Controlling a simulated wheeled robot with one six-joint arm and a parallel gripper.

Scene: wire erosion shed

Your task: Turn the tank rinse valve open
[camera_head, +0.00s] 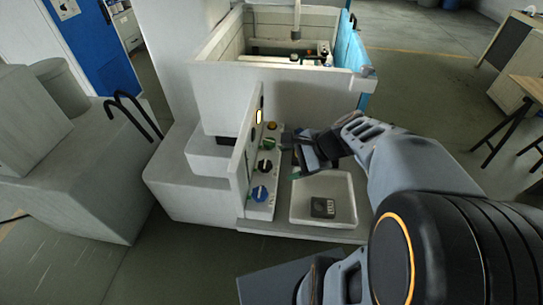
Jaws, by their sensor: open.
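I cannot read labels, so I cannot tell which one is the tank rinse valve. My gripper (297,158) is just right of the panel, near the green and black knobs, with its fingers towards them. It is open, and I see nothing held in it. Its fingertips are small and partly hard to make out.
A white tray (348,219) holding a small dark block (322,208) lies below my gripper. The machine's open tank (262,72) stands behind, with a blue side panel (351,54). A grey cabinet (75,165) is at left; a wooden table (530,86) is far right.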

